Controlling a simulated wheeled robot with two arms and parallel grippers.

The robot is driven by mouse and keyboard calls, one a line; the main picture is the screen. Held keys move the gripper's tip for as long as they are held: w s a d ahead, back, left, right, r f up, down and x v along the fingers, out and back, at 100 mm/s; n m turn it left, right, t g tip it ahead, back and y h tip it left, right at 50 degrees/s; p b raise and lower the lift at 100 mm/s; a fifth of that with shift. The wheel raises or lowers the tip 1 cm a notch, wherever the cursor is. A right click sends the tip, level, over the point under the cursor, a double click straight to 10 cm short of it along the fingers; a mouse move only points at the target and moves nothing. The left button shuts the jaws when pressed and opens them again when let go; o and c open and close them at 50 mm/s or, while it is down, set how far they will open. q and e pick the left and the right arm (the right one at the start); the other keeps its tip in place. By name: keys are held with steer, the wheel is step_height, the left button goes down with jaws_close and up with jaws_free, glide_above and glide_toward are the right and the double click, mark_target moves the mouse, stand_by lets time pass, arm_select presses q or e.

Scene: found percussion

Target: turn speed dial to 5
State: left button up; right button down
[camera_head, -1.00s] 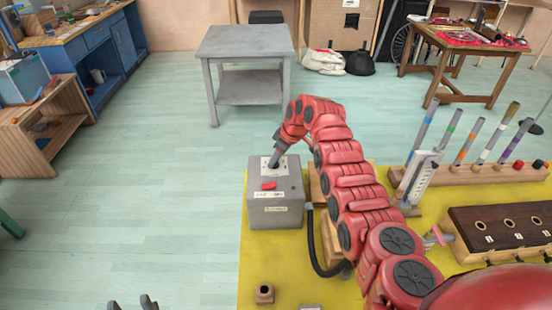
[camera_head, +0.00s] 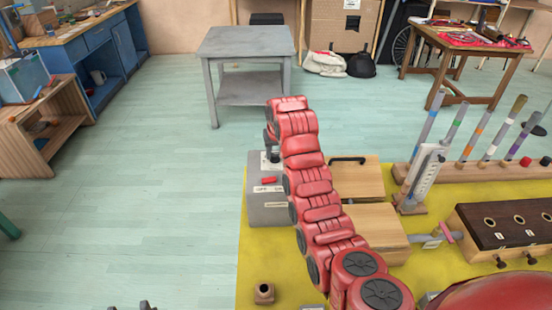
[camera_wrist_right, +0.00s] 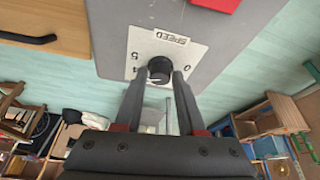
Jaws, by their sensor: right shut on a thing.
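The speed dial is a dark round knob (camera_wrist_right: 160,68) on a white plate (camera_wrist_right: 147,45) marked SPEED, with 0, 4 and 5 visible in the right wrist view. The plate is on a grey box (camera_head: 267,212) with a red switch (camera_head: 269,180) and an OFF label. My right gripper (camera_wrist_right: 158,80) is shut on the knob, one finger on each side. The knob's pointer cannot be made out. In the head view the arm hides much of the box top. My left gripper (camera_head: 130,307) shows only its fingertips at the bottom edge, apart and empty.
Wooden boxes (camera_head: 365,227), one with a black handle, stand right of the grey box on the yellow mat (camera_head: 390,290). A rack of coloured tubes (camera_head: 462,173) is farther right. The floor at left is clear.

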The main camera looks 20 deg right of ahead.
steer(key=m+b, duration=0.1)
steer(key=m+h+b, duration=0.1)
steer(key=m, duration=0.1)
steer(key=shift+a+f+b, duration=0.2)
steer(key=shift+b, duration=0.2)
steer(key=shift+m+g+h+b, duration=0.55)
steer(key=shift+m+b, duration=0.4)
steer(key=shift+m, duration=0.55)
steer(key=c, duration=0.5)
jaws_free()
steer(key=shift+w, duration=0.1)
steer(key=shift+r, duration=0.2)
